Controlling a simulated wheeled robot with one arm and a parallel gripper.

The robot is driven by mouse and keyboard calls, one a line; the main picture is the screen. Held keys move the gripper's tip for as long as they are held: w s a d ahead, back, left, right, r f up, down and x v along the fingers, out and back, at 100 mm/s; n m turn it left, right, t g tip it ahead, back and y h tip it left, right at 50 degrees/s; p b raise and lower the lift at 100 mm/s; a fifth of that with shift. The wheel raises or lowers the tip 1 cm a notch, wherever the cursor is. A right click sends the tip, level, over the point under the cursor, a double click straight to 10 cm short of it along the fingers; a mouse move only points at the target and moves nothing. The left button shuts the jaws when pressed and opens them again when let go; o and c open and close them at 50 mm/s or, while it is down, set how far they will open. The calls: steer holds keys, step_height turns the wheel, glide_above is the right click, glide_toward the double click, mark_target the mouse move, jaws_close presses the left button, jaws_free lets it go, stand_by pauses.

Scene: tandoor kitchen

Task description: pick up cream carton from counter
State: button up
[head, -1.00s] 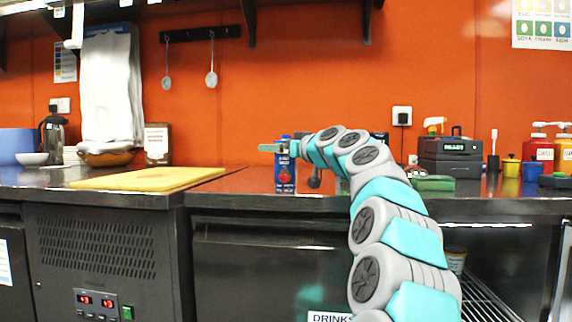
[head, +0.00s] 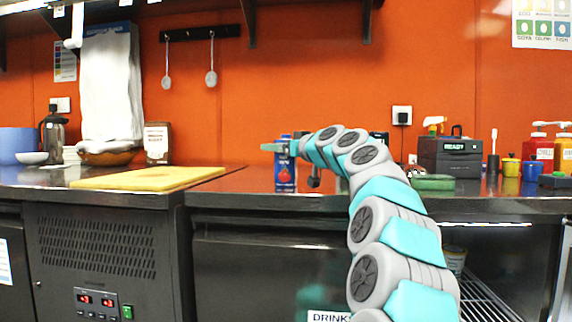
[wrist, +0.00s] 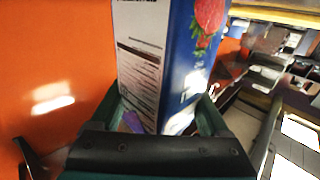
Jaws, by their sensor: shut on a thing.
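The cream carton (head: 285,178) is blue with a red picture and stands upright on the steel counter (head: 330,199). In the wrist view the carton (wrist: 172,60) fills the middle, showing a white printed side and a blue side with red fruit. My gripper (head: 281,147) is at the carton's upper part, and in the wrist view its fingers (wrist: 160,118) are on either side of the carton, shut on it. The carton's base appears to be at counter level; whether it touches cannot be told.
A yellow cutting board (head: 150,179) lies to the left. A black box with a display (head: 450,156), a green sponge-like pad (head: 432,182), a blue cup (head: 531,171) and sauce pump bottles (head: 541,152) stand to the right. The orange wall (head: 290,80) is behind.

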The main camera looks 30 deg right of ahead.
jaws_close()
